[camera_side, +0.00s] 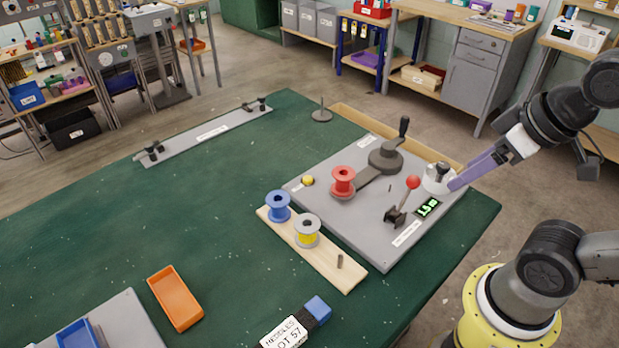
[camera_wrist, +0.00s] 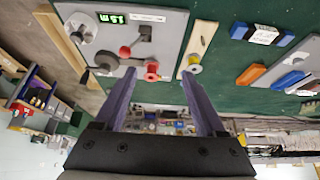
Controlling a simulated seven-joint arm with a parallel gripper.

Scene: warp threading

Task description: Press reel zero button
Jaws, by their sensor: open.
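A small yellow domed button (camera_side: 308,181) sits near the left corner of the grey winding board (camera_side: 333,218) in the side view. A red spool (camera_side: 342,182) stands on the board just right of it. I cannot read a label that names the button, and I cannot make it out in the wrist view. My gripper (camera_side: 455,184) has purple fingers and is at the right side of the board, well away from the button. Its fingertips appear beside the white dial (camera_side: 436,181); I cannot tell whether they touch it. In the wrist view my gripper (camera_wrist: 158,74) is open and empty.
A dark crank (camera_side: 388,158), a red-knobbed lever (camera_side: 412,184) and a green display (camera_side: 428,207) stand on the board. A wooden rack (camera_side: 330,270) holds a blue spool (camera_side: 278,206) and a yellow-wound spool (camera_side: 307,231).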

